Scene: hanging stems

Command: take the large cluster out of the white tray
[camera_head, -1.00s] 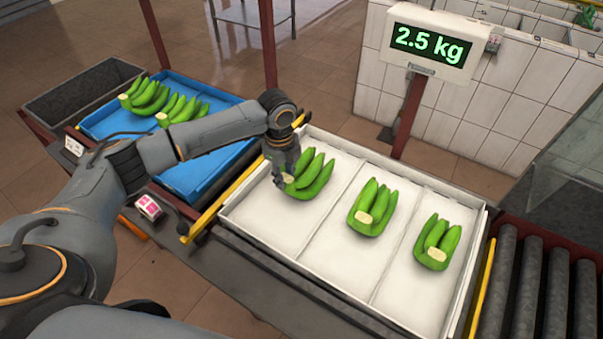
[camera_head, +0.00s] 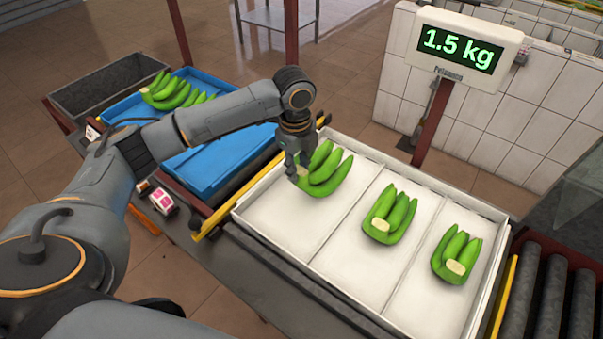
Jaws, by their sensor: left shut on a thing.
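The white tray (camera_head: 284,233) has three compartments. The large green banana cluster (camera_head: 328,172) is over its left compartment, near the back. My left gripper (camera_head: 298,172) is shut on the cluster's cut crown end, and its fingers partly hide that end. The cluster looks slightly raised off the tray floor, though the gap underneath is hard to see. A second cluster (camera_head: 390,215) lies in the middle compartment and a third, smaller one (camera_head: 457,257) in the right compartment. My right gripper is not in view.
A scale display (camera_head: 462,47) reads 1.5 kg on a post behind the tray. A blue tray (camera_head: 205,178) with more bananas (camera_head: 172,92) is at left, partly behind my arm. A dark bin (camera_head: 100,85) stands beyond it. Rollers (camera_head: 552,290) are at right.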

